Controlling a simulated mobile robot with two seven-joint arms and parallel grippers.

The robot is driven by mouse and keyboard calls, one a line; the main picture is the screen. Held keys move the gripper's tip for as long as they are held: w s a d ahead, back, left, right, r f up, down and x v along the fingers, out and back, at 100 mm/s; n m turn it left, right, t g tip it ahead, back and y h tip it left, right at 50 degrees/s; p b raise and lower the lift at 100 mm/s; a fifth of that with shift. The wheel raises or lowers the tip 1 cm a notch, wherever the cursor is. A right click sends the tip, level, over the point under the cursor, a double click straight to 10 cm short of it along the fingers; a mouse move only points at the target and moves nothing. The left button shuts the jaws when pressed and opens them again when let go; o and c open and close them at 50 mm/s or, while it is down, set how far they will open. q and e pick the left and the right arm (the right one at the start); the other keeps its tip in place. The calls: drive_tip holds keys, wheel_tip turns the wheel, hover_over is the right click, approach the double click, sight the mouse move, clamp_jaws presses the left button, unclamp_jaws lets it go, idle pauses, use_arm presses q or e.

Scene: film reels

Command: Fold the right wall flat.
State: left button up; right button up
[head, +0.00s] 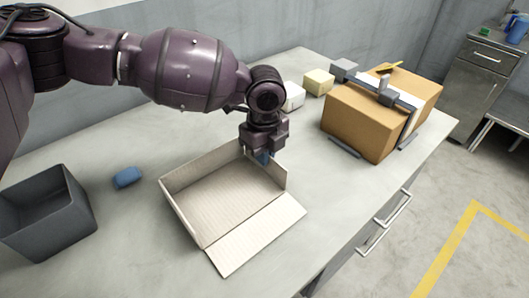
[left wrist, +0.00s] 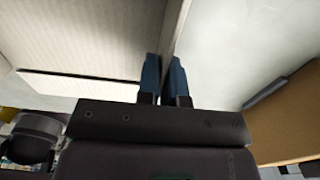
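An open cardboard box (head: 172,203) sits on the table with its near wall (head: 255,236) lying folded out flat. Its right wall (head: 278,178) stands upright. My left gripper (head: 262,158) is at the top of that right wall, partly hiding it. In the left wrist view, the two blue fingertips (left wrist: 164,72) sit one on each side of the wall's thin edge (left wrist: 176,28), close together, with the wall between them. The box floor (left wrist: 85,35) shows to the left of the fingers. My right gripper is not in view.
A closed brown carton (head: 357,122) with a tape-like device on top stands at the back right. Small white and yellow blocks (head: 318,82) stand behind the gripper. A blue piece (head: 127,177) and a dark bin (head: 45,215) are on the left. The table right of the box is clear.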

sight(265, 170)
use_arm(q)
clamp_jaws()
drive_tip(key=shift+w+d+f+g+y, duration=0.1)
drive_tip(key=shift+w+d+g+y, duration=0.15)
drive_tip(key=shift+g+y, duration=0.2)
drive_tip(key=shift+w+d+f+g+y, duration=0.15)
drive_tip(key=shift+d+g+y, duration=0.15)
drive_tip(key=shift+g+y, duration=0.15)
drive_tip(key=shift+w+d+f+g+y+b, duration=0.1)
drive_tip(key=shift+w+d+g+y+b, duration=0.2)
drive_tip(key=shift+g+y, duration=0.2)
drive_tip(key=shift+w+d+f+g+y+b, duration=0.15)
drive_tip(key=shift+g+y+b, duration=0.2)
drive_tip(key=shift+g+y, duration=0.15)
drive_tip(key=shift+w+d+f+g+y+b, duration=0.1)
drive_tip(key=shift+w+d+g+y+b, duration=0.2)
drive_tip(key=shift+g+y, duration=0.2)
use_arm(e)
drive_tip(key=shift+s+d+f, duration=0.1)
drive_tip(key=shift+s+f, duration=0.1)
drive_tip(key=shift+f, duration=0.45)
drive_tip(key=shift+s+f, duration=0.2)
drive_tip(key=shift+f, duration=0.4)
use_arm(q)
drive_tip(key=shift+a, duration=0.1)
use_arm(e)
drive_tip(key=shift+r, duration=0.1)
